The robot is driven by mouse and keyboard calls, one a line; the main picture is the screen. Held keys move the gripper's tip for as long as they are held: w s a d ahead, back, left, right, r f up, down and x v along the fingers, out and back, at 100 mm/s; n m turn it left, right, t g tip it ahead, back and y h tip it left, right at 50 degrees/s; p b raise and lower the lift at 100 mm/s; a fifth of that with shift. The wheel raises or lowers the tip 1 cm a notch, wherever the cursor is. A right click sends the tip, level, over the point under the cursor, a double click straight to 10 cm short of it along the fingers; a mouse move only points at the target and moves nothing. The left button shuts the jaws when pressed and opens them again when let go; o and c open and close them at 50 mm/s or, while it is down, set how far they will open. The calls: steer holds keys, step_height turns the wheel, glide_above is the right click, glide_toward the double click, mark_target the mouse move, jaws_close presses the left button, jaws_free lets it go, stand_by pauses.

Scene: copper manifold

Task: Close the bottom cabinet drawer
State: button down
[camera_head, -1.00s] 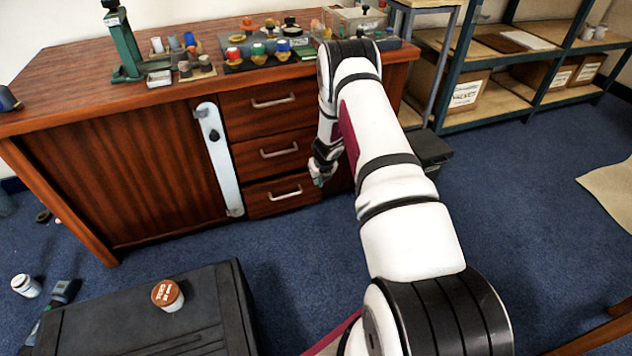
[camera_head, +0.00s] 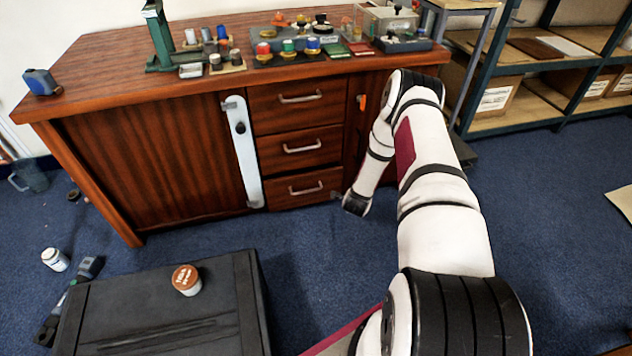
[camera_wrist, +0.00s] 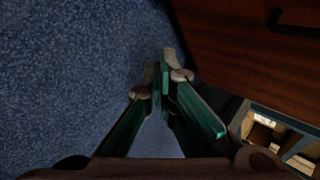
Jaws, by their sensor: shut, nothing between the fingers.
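The bottom drawer (camera_head: 280,196) is the lowest of three wooden drawers in the cabinet, with a silver bar handle. Its front looks about in line with the drawers above in the head view; any small gap cannot be told. My gripper (camera_head: 340,197) is low, just right of the bottom drawer's right edge, partly hidden by my wrist. In the wrist view my gripper (camera_wrist: 166,72) has its green fingers together and empty, over blue carpet. A dark wooden front (camera_wrist: 235,45) with a dark handle fills the upper right there, close beside the fingertips.
A door (camera_head: 165,165) with a pale vertical plate is left of the drawers. A black case (camera_head: 165,305) with a brown-lidded jar (camera_head: 187,283) stands in front. Shelving (camera_head: 535,120) stands at right. The carpet (camera_head: 560,230) at right is mostly clear.

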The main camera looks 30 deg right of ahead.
steer(key=w+a+n+t, duration=0.1)
steer(key=a+n+t, duration=0.3)
steer(key=a, duration=0.1)
steer(key=n+t+y, duration=0.1)
steer(key=n+t, duration=0.2)
steer(key=t, duration=0.1)
glide_toward(313, 176)
steer(key=b+x, duration=0.5)
steer(key=b, duration=0.1)
steer(key=shift+w+f, duration=0.1)
steer(key=shift+f, duration=0.15)
steer(key=shift+w+d+b, duration=0.15)
steer(key=shift+w+b, duration=0.25)
steer(key=shift+w, duration=0.2)
steer(key=shift+r, duration=0.1)
